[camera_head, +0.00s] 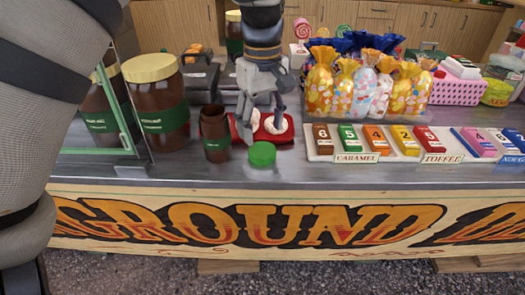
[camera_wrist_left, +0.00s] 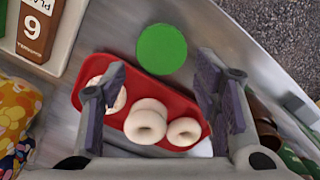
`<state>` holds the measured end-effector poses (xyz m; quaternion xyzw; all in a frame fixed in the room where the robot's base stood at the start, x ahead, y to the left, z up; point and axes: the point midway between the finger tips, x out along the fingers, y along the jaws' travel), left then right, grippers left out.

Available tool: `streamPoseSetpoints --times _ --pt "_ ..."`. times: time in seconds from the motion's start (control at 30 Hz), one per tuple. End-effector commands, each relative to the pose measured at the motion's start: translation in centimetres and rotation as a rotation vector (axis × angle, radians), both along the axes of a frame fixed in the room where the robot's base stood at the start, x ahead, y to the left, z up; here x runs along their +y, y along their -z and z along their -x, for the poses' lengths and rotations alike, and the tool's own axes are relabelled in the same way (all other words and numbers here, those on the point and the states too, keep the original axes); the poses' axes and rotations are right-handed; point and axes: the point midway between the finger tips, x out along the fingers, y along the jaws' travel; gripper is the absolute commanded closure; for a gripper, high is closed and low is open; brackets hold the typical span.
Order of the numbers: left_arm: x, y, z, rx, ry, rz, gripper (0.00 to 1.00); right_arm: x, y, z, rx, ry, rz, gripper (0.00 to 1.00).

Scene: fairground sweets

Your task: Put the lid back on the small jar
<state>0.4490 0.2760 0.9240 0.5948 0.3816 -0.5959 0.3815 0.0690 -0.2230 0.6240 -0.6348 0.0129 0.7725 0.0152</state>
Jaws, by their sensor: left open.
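The small jar (camera_head: 214,135) is brown with a green label and stands upright on the counter, its top uncovered. The round green lid (camera_head: 262,154) lies flat near the counter's front edge, right of the jar. In the left wrist view the lid (camera_wrist_left: 161,49) lies beyond the fingertips, clear of them. My left gripper (camera_head: 263,122) points down over a red tray, behind the lid. In the left wrist view its fingers (camera_wrist_left: 162,88) are spread apart with nothing held between them. My right gripper is not seen.
The red tray (camera_wrist_left: 177,102) holds pale ring doughnuts (camera_wrist_left: 147,122) below the left gripper. A large brown jar with a cream lid (camera_head: 157,105) stands left of the small jar. Price blocks (camera_head: 377,139) and wrapped sweet bags (camera_head: 364,90) are at right.

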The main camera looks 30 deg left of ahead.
Motion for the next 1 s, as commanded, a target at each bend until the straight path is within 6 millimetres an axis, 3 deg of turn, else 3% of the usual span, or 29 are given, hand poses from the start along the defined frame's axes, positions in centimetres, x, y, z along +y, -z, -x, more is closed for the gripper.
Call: streamPoseSetpoints --times 0.3,0.63,1.0 --pt "0.0 0.3 0.0 0.000 0.001 0.000 0.44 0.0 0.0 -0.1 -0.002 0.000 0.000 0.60" --pt "0.0 5.0 0.2 0.000 0.000 -0.001 0.44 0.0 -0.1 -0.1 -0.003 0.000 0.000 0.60" --pt "0.0 5.2 0.2 -0.004 0.000 -0.001 0.46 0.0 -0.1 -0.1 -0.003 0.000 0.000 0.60"
